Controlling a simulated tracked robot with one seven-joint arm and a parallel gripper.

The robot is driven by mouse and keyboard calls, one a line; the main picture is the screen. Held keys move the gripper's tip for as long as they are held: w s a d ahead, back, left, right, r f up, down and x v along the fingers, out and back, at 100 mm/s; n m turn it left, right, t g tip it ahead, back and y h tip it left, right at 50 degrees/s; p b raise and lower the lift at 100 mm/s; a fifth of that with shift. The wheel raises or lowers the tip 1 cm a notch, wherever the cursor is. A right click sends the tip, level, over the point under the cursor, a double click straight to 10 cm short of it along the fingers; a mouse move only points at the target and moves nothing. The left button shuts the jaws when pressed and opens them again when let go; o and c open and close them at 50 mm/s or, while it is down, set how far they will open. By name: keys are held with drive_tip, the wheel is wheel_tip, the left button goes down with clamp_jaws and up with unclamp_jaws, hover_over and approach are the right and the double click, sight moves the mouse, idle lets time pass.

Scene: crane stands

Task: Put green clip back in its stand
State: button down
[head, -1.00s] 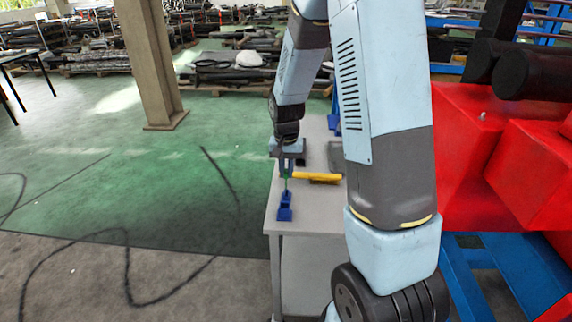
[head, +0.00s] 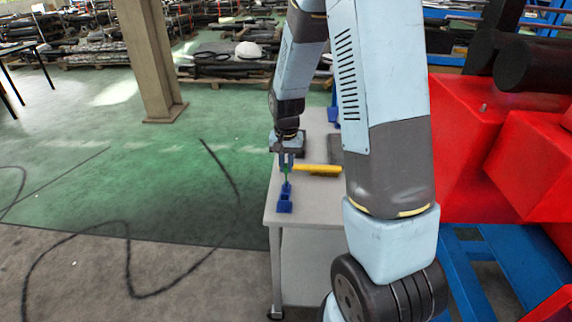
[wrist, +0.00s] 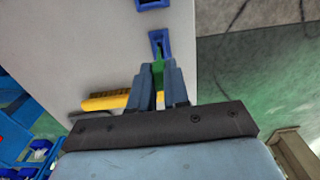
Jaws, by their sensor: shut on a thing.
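The green clip (head: 286,169) is held upright between the fingers of my gripper (head: 286,160), over the front left of the grey table. In the wrist view, the clip (wrist: 158,66) sticks out past the fingertips of my gripper (wrist: 158,82). A blue stand (head: 285,206) is on the table just below and in front of the gripper. In the wrist view, a slotted blue part (wrist: 160,38) lies right at the clip's tip. I cannot tell whether the tip touches it or is inside it, as the fingers hide part of this.
A yellow-handled tool (head: 318,169) lies on the grey table (head: 315,212) just right of the gripper. Another blue part (wrist: 152,4) stands farther along the table in the wrist view. Red blocks (head: 465,150) are to the right. Open floor lies left of the table.

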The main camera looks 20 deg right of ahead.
drive_tip(key=shift+f, duration=0.2)
drive_tip(key=shift+f, duration=1.2)
drive_tip(key=c, duration=1)
unclamp_jaws()
drive_tip(key=shift+c, duration=0.2)
drive_tip(key=shift+r, duration=2.5)
drive_tip(key=shift+r, duration=0.1)
